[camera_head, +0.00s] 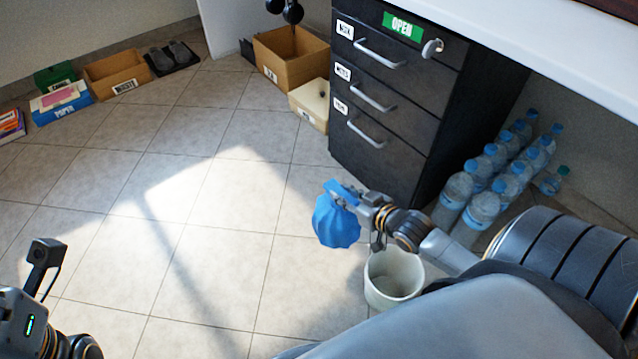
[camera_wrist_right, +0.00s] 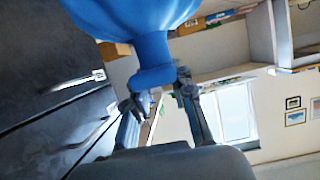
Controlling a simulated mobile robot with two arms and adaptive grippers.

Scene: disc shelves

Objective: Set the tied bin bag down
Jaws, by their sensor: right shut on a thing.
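The tied blue bin bag (camera_head: 336,224) hangs in the air in the head view, left of the white bin and in front of the black drawer unit. My right gripper (camera_head: 345,194) is shut on the bag's tied neck. In the right wrist view the fingers (camera_wrist_right: 160,95) close around the blue neck, and the full bag (camera_wrist_right: 135,18) fills the top of the picture. Of my left arm, only part (camera_head: 45,255) shows at the lower left of the head view. Its fingers are not visible.
An open white bin (camera_head: 370,290) stands below the right arm. A black drawer unit (camera_head: 385,150) and several water bottles (camera_head: 485,190) stand to the right. Boxes (camera_head: 117,78) line the wall at the back left. The tiled floor (camera_head: 200,240) in the middle is clear.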

